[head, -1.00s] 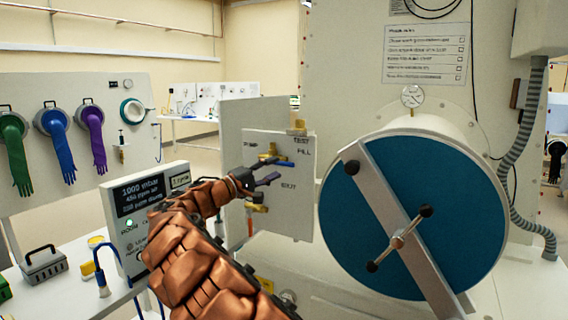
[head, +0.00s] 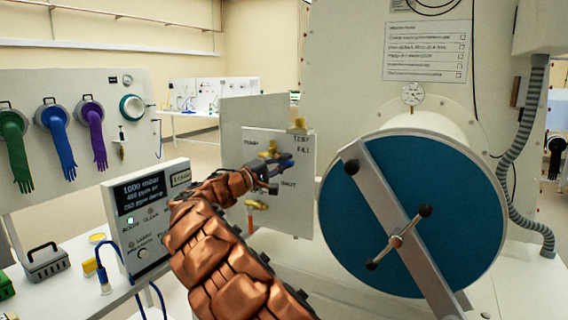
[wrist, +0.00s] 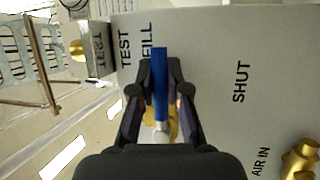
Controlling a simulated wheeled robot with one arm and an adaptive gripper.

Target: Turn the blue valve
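The blue valve's handle (head: 287,163) sticks out past my fingertips on the white valve panel (head: 298,215), left of the big round blue door. In the wrist view the blue handle (wrist: 160,80) runs up between my two dark fingers, its far end near the word FILL. My gripper (wrist: 160,78) has its fingertips drawn in close on both sides of the handle, with no clear gap; it looks shut on it. It also shows in the head view (head: 277,178). The brass valve body (wrist: 173,122) is mostly hidden behind my fingers.
A brass fitting (head: 257,205) sits below my gripper on the panel. The round blue door (head: 345,245) with a diagonal bar (head: 385,210) stands close to the right. A display box (head: 145,200) stands left of my arm.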

